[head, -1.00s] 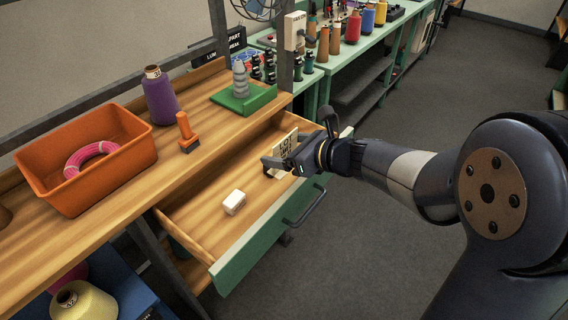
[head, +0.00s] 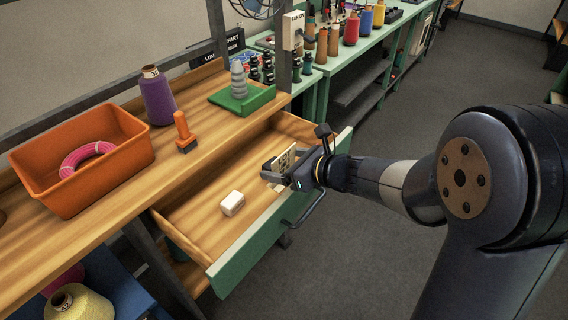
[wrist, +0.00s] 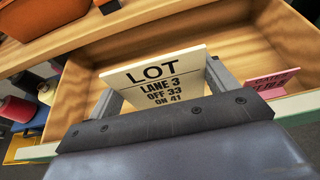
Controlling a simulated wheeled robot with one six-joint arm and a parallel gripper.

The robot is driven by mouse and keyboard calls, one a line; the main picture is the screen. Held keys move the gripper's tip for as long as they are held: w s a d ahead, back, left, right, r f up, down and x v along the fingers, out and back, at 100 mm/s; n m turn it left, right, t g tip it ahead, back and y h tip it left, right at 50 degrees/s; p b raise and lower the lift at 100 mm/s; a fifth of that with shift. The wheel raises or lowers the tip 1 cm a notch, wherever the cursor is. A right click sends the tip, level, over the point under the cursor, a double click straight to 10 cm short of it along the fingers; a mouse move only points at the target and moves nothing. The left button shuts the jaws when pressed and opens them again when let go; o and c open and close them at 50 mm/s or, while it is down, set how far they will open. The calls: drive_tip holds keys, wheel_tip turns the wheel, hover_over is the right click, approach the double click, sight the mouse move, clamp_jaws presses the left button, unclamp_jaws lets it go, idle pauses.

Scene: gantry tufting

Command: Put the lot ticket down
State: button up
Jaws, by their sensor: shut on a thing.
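The lot ticket (head: 286,158) is a cream card held over the open drawer, near its front right part. It also shows in the wrist view (wrist: 155,77), where its black print reads LOT, LANE 3, OFF 33, ON 41. My gripper (head: 272,181) is shut on it, with a finger at each side edge in the wrist view. The card leans, and its lower part is hidden by my gripper. I cannot tell whether it touches the drawer floor. The open drawer (head: 190,212) has a wooden inside and a green front.
A small white block (head: 232,203) lies in the drawer, left of my gripper. A pink card (wrist: 272,82) stands at the right in the wrist view. The bench above holds an orange bin (head: 120,175), a purple cone (head: 157,97) and an orange-handled tool (head: 184,131). Drawer floor around the block is clear.

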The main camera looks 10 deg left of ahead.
drive_tip(key=shift+f, duration=0.25)
drive_tip(key=o, duration=0.9)
drive_tip(key=shift+r, duration=0.15)
drive_tip(key=shift+r+p, duration=0.55)
drive_tip(key=shift+p, duration=0.2)
drive_tip(key=shift+d+r, duration=0.2)
drive_tip(key=shift+d, duration=0.05)
drive_tip(key=b+v, duration=0.1)
drive_tip(key=v, duration=1)
drive_tip(key=shift+s+d, duration=0.15)
drive_tip(key=shift+d, duration=0.05)
